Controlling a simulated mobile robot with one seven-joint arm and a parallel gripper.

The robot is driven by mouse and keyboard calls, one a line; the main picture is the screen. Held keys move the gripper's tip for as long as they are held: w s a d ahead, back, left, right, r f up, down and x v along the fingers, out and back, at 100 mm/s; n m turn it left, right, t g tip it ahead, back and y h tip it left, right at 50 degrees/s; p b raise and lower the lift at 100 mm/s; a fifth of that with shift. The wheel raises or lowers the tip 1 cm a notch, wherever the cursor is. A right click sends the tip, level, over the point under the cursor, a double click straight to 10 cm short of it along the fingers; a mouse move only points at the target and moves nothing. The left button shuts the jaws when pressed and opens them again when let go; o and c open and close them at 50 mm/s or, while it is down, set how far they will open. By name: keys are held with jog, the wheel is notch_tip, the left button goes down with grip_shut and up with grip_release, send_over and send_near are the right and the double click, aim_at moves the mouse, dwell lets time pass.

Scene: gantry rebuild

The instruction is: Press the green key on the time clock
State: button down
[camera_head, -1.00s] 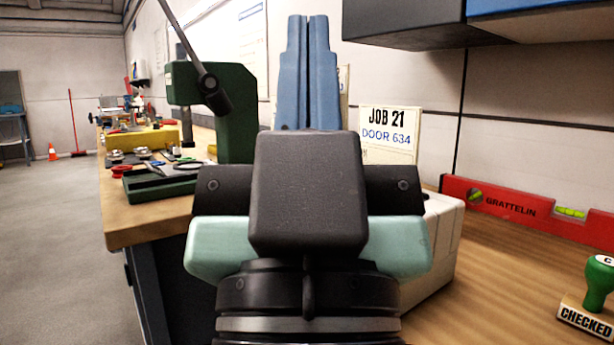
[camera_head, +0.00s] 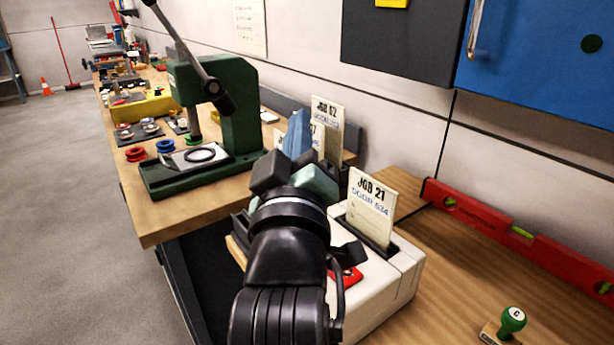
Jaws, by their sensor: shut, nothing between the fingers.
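The time clock is the white box (camera_head: 405,285) on the wooden bench at lower middle, with a JOB 21 card (camera_head: 370,205) upright in its dark slot. A red patch (camera_head: 347,277) shows on its front side, partly behind my arm. I see no green key; my arm covers much of the clock's left part. My gripper (camera_head: 298,122) has blue fingers held together with nothing between them. In the picture it lies beyond and left of the clock, in front of more cards. I cannot tell whether it touches anything.
A green press (camera_head: 240,135) with a long lever stands on the left bench. Job cards (camera_head: 327,112) stand behind my gripper. A red level (camera_head: 520,235) lies along the wall, and a green-handled stamp (camera_head: 512,320) stands at lower right. Wall cabinets (camera_head: 405,50) hang above.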

jog(key=w+n+g+h+p, duration=0.1)
jog(key=w+n+g+p, duration=0.55)
jog(key=p, duration=1.95)
jog(key=s+f+n+g+h+p, duration=0.1)
jog(key=s+f+n+g+p, duration=0.2)
jog(key=p, duration=1.1)
jog(key=s+n+g, duration=0.2)
jog(key=s+n, duration=0.3)
jog(key=n, duration=0.1)
jog(key=shift+s+d, duration=0.15)
jog(key=shift+d, duration=0.05)
jog(key=shift+f+g, duration=0.25)
notch_tip(320, 180, down, 6)
jog(key=b, duration=0.7)
jog(key=shift+f+b, duration=0.25)
jog(key=shift+b, duration=0.05)
jog(key=shift+f+b, duration=0.45)
jog(key=shift+f, duration=0.5)
jog(key=shift+f, duration=0.1)
